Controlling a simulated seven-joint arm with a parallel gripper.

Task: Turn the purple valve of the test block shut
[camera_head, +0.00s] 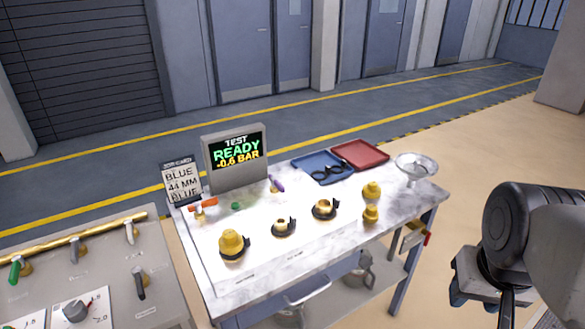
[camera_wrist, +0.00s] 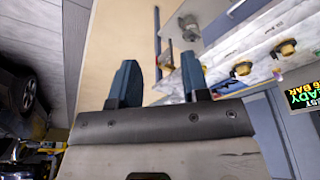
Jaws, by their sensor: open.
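The test block's grey display box (camera_head: 236,156) stands at the back left of the marble-topped bench and reads TEST READY -0.6 BAR. The purple valve handle (camera_head: 277,186) is small and tilted, just right of the box's foot, on a brass-coloured fitting. I cannot tell its exact turn position. My gripper (camera_wrist: 160,78) is open and empty, with its two dark fingers apart in the wrist view. In the head view my arm is at the lower right, off the bench and well away from the valve. The display (camera_wrist: 304,95) shows at the wrist view's right edge.
An orange-handled valve (camera_head: 203,204) and a job card (camera_head: 181,182) stand left. Brass caps (camera_head: 233,243) and black-ringed fittings (camera_head: 324,208) occupy the bench middle. Blue (camera_head: 310,161) and red (camera_head: 360,152) trays and a glass bowl (camera_head: 416,166) line the back. A grey valve panel (camera_head: 106,261) is left.

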